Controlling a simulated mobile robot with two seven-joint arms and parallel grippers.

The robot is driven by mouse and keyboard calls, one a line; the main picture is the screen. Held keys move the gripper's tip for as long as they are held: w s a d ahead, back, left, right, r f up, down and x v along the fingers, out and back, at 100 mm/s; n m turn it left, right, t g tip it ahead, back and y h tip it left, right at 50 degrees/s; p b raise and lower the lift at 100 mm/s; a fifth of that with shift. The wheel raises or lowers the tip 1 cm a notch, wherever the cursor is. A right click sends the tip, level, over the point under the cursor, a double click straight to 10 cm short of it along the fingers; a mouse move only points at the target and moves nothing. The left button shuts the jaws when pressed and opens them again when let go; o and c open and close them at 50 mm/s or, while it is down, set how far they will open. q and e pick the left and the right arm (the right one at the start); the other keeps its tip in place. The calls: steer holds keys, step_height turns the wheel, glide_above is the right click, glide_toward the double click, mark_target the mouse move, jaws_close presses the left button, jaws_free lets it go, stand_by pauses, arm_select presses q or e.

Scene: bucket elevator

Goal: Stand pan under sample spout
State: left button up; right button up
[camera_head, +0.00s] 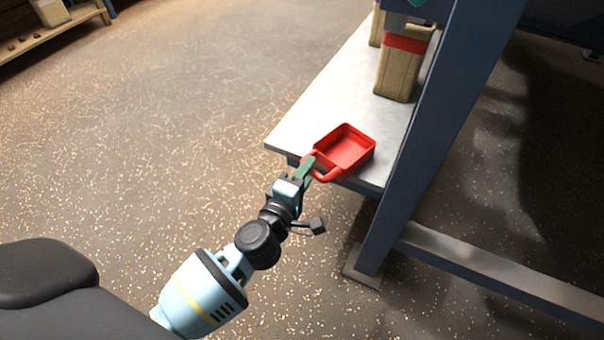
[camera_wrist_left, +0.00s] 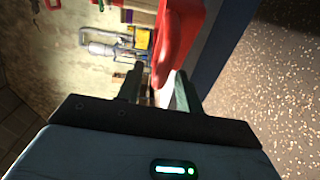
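A red pan (camera_head: 344,150) with a looped handle stands on the near end of a pale shelf (camera_head: 310,118). Its handle juts toward my left gripper. My left gripper (camera_head: 308,168) is at the handle, with its green fingers apart. In the left wrist view, the red pan (camera_wrist_left: 178,35) has its handle reaching between the fingers of the left gripper (camera_wrist_left: 158,85). A gap shows beside the handle, so the fingers do not look closed on it. I cannot make out the sample spout for certain. My right gripper is not in view.
A tan container (camera_head: 397,78) with a red band stands farther back on the shelf, with another partly seen behind it. A blue steel post (camera_head: 425,140) rises close right of the pan. Speckled floor (camera_head: 170,120) is clear at left.

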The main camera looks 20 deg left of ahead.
arm_select(q)
steer(key=s+p, duration=0.1)
steer(key=s, duration=1)
steer(key=shift+a+r, duration=0.25)
steer(key=shift+s+r, duration=0.1)
steer(key=shift+s, duration=0.4)
steer(key=shift+c, duration=0.5)
